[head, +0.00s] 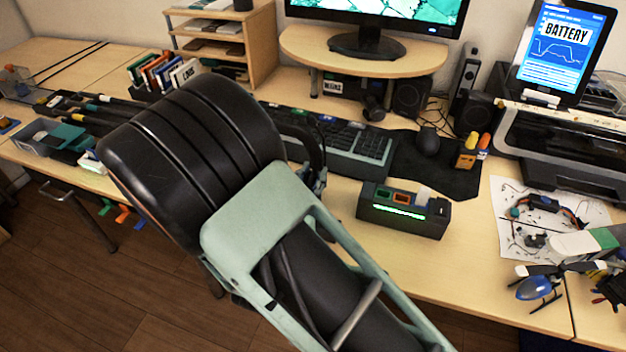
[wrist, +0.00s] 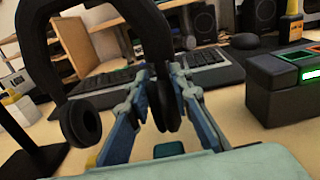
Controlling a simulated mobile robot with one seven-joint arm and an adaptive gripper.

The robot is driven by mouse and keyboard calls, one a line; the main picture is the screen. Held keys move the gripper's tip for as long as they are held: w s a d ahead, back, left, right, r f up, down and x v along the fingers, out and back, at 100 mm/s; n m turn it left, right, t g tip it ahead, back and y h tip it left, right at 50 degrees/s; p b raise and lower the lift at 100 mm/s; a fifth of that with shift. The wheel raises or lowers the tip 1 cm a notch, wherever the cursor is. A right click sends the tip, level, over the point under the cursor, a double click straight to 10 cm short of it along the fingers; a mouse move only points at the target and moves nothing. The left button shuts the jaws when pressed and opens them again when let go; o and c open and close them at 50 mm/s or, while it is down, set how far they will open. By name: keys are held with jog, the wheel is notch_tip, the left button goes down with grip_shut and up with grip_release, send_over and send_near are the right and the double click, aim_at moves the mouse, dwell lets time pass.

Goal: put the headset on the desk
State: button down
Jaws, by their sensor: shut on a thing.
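The black headset (wrist: 142,22) fills the middle and left of the wrist view. Its headband arches over the top, one ear cup (wrist: 80,124) hangs free at the left, and the other ear cup sits between my fingers. My gripper (wrist: 160,92) is shut on that ear cup. In the head view my arm hides most of the headset; a dark curved part of it (head: 312,142) shows beside my gripper (head: 318,178). The desk (head: 400,272) lies below, with bare wood in front of the keyboard. I cannot tell whether the headset touches anything beneath it.
A keyboard (head: 350,150) lies behind my gripper. A black box with a green light (head: 404,212) stands to the right. A dark stand (wrist: 28,148) is at the left of the wrist view. A mouse (head: 428,142), printer (head: 560,150) and toy helicopter (head: 536,288) are farther right.

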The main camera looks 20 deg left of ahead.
jog(key=shift+f, duration=0.5)
jog(key=shift+f, duration=0.2)
jog(key=c, duration=2)
grip_release()
jog(key=shift+r, duration=0.1)
jog(key=shift+s+r, duration=0.1)
jog(key=shift+s, duration=0.1)
jog(key=s, duration=0.7)
jog(key=s+p, duration=0.1)
jog(key=s, duration=0.3)
jog(key=shift+s+a, duration=0.35)
jog(key=shift+a, duration=0.05)
